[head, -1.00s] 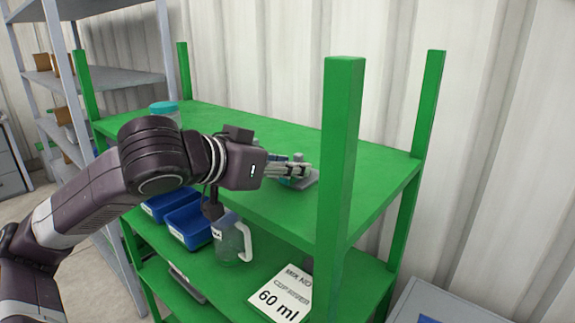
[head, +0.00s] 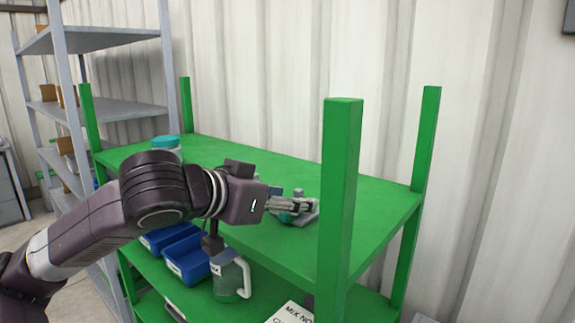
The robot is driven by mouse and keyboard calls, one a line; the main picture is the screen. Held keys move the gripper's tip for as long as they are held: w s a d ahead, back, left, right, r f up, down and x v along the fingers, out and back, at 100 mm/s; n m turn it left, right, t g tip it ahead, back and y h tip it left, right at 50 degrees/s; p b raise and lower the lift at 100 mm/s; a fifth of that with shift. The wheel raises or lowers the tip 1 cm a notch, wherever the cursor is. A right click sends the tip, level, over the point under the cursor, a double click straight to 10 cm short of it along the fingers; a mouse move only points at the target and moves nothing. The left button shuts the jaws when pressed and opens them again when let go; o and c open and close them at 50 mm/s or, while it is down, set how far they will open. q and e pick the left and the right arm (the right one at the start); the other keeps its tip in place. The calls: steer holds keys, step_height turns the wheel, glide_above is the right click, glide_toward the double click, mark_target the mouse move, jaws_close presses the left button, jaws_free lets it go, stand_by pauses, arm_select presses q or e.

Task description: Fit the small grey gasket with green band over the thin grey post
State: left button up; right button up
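My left gripper (head: 304,205) reaches in from the left over the green shelf's top board. Its fingers point right, just in front of a small grey fixture (head: 307,216) with a short grey upright piece (head: 298,193) behind the fingers. A small teal-green patch (head: 285,217) shows just below the fingers; I cannot tell whether it is the gasket's green band. The thin grey post cannot be made out for certain. The fingers look close together, but whether they hold anything is too small to tell. My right gripper is out of view.
The green shelf's front post (head: 340,200) stands close to the right of the gripper. A jar with a teal lid (head: 166,142) is at the back left. Blue bins (head: 188,262) and a clear jug (head: 230,277) are on the level below. The top board's middle is largely clear.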

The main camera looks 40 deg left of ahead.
arm_select(q)
steer(key=shift+a+r, duration=0.1)
steer(key=shift+r, duration=1.75)
step_height(320, 180, up, 6)
steer(key=shift+f, duration=0.1)
